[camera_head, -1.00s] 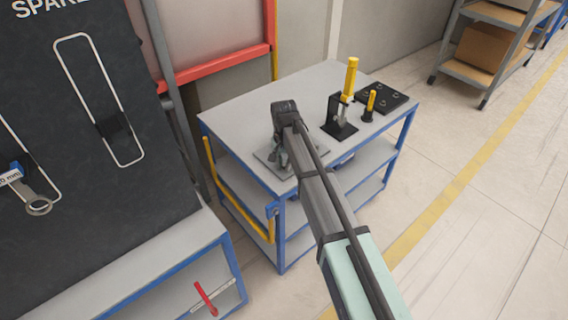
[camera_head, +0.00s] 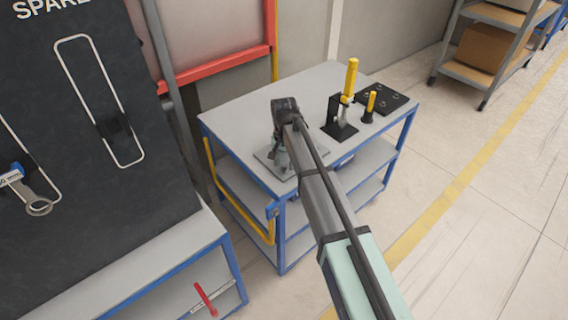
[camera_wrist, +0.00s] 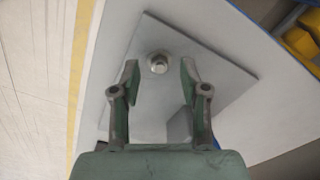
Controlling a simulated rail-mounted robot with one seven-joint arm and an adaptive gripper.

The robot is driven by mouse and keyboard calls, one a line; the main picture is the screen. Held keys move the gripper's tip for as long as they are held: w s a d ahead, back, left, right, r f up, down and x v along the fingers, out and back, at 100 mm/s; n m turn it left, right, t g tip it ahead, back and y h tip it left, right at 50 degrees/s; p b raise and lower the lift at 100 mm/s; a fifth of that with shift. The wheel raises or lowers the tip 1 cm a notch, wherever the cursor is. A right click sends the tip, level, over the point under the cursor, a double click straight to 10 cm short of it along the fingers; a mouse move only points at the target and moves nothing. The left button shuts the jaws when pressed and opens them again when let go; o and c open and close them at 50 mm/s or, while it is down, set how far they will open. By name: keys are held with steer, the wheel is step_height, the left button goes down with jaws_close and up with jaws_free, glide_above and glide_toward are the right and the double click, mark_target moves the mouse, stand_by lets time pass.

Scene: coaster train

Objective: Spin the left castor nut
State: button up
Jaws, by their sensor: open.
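A silver castor nut (camera_wrist: 158,64) sits on a square grey plate (camera_wrist: 215,72) on the cart top. In the wrist view it lies between and slightly beyond the tips of my gripper (camera_wrist: 159,72), which is open and empty, with a gap on both sides of the nut. A small upright grey block (camera_wrist: 180,127) stands on the plate close to the right finger. In the head view my gripper (camera_head: 281,158) is over the plate (camera_head: 264,156), and my arm hides the nut. Only this one nut shows, so I cannot tell left from right.
The blue-framed cart (camera_head: 240,108) also holds a black stand with a yellow-handled tool (camera_head: 350,77), a small yellow-handled piece (camera_head: 370,103) and a black tray (camera_head: 388,96). A dark tool board (camera_head: 90,200) stands at left. The cart's far left top is clear.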

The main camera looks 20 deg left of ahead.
mark_target(284, 167)
step_height(284, 167, up, 11)
stand_by(0.4)
